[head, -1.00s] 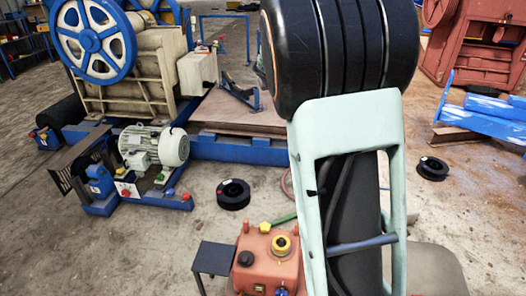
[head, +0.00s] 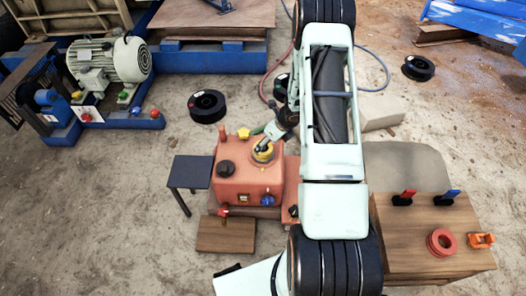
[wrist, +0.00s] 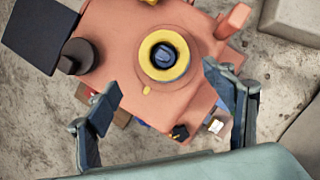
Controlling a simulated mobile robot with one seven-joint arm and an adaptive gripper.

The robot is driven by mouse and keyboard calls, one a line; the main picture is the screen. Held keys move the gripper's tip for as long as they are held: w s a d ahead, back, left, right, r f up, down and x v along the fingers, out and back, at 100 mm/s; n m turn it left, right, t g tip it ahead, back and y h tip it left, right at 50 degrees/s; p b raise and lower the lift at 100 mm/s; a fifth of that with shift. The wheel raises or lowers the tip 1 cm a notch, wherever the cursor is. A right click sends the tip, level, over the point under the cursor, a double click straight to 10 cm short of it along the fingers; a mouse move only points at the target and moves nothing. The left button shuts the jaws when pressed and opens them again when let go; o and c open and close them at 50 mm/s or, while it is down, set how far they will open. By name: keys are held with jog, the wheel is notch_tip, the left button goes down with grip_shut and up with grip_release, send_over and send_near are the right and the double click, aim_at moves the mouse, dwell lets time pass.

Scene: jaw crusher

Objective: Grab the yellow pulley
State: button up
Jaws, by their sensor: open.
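The yellow pulley (head: 263,153) sits on top of an orange-red housing (head: 236,180). In the wrist view, the yellow pulley (wrist: 152,68) shows as a yellow ring around a dark centre, on a round raised seat of the housing. My gripper (wrist: 160,88) is open and empty in the wrist view. Its two fingers are apart, left and right, with the pulley lying between and slightly beyond the tips. In the head view, my gripper (head: 268,137) is small and close to the pulley, partly overlapping it. Whether it touches the pulley I cannot tell.
A dark small table (head: 190,172) stands left of the housing. A wooden table (head: 425,262) at right holds a red ring stack (head: 440,242) and red and blue clips. A black spool (head: 207,106) and a motor (head: 110,60) are at left. Floor between is free.

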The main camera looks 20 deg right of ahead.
aim_at(267, 153)
jog(key=x, duration=0.3)
jog(key=shift+w+d+b+x, duration=0.15)
jog(key=shift+b+x, duration=0.1)
jog(key=shift+x, duration=0.75)
jog(key=shift+w+b+x, duration=0.2)
jog(key=shift+x, duration=0.85)
jog(key=shift+w+d+b+x, duration=0.15)
jog(key=shift+b+x, duration=0.1)
jog(key=shift+x, duration=0.75)
jog(key=shift+r, duration=0.15)
jog(key=shift+c, duration=0.7)
jog(key=c, duration=1.8)
